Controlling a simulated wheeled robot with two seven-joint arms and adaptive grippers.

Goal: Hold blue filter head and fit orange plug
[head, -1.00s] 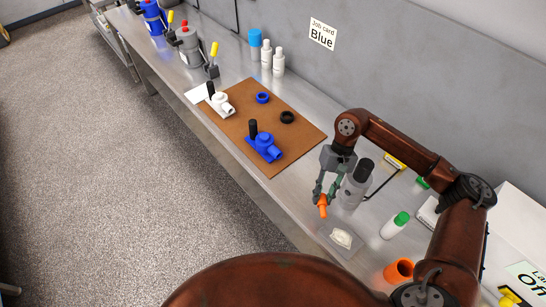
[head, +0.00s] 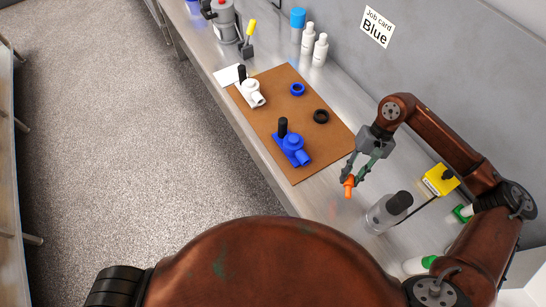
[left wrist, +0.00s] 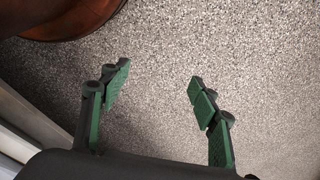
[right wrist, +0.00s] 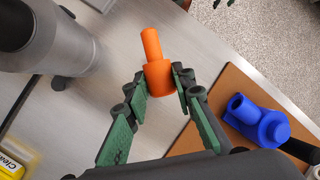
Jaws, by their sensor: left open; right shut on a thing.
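The blue filter head (head: 292,148) stands on the brown board, with a black upright part and a round port facing the lower right. It also shows in the right wrist view (right wrist: 258,122). My right gripper (head: 352,177) is shut on the orange plug (head: 348,188) and holds it above the bench, just right of the board's corner. In the right wrist view the plug (right wrist: 157,70) sits between the fingertips, its narrow end pointing away. My left gripper (left wrist: 157,85) is open and empty over the speckled floor; it is not seen in the head view.
A white filter head (head: 251,92), a blue ring (head: 297,89) and a black ring (head: 321,116) lie on the brown board (head: 300,175). A yellow box (head: 437,181) is farther right.

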